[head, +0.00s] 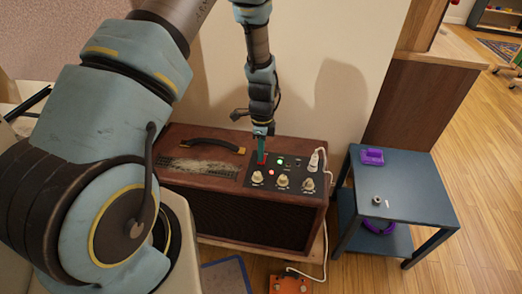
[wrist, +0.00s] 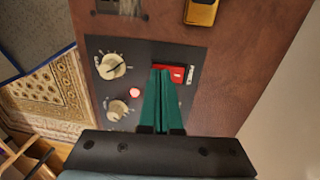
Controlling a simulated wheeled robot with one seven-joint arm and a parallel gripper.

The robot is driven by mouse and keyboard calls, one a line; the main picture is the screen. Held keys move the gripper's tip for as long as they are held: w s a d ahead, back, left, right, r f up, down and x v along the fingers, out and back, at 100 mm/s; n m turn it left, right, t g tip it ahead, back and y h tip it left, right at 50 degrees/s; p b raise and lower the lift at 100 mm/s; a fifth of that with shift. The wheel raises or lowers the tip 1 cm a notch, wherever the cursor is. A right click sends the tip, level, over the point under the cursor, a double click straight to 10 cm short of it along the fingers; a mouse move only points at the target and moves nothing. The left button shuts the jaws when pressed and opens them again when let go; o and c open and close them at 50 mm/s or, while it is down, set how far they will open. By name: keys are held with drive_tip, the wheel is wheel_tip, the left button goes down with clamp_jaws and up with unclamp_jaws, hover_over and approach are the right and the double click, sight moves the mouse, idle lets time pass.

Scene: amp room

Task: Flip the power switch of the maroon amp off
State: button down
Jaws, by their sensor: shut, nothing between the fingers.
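The maroon amp (head: 195,195) stands against the wall, with a black control panel on its top right. Its red power switch (wrist: 176,72) sits at the panel's end in the wrist view. My gripper (head: 261,160) is shut and empty, its teal fingers (wrist: 160,100) pointing down at the switch. The fingertips overlap the switch's near edge in the wrist view and cover part of it; I cannot tell whether they touch it. A red light (wrist: 134,92) glows on the panel, and a green light (head: 280,162) shows in the head view.
Cream knobs (wrist: 112,66) line the panel beside the fingers. A white plug and cable (head: 316,160) rise at the panel's right end. A black handle (head: 213,143) lies on the amp top. A blue-grey side table (head: 410,195) stands to the right.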

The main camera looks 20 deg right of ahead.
drive_tip(key=shift+s+a+f, duration=0.15)
drive_tip(key=shift+s+f, duration=0.05)
drive_tip(key=shift+f, duration=0.2)
drive_tip(key=shift+s+a+f, duration=0.25)
drive_tip(key=shift+s+f, duration=0.05)
drive_tip(key=shift+s, duration=0.15)
drive_tip(key=shift+w+d+b, duration=0.1)
drive_tip(key=shift+w+b, duration=0.05)
drive_tip(key=shift+b, duration=0.15)
drive_tip(key=shift+w+d+r, duration=0.15)
drive_tip(key=shift+w+d, duration=0.2)
drive_tip(key=shift+w, duration=0.35)
drive_tip(key=shift+w+d+r+p, duration=0.1)
drive_tip(key=shift+w+r+p, duration=0.05)
drive_tip(key=shift+r+p, duration=0.4)
wheel_tip(320, 180, up, 14)
drive_tip(key=p, duration=0.1)
drive_tip(key=shift+p, duration=0.4)
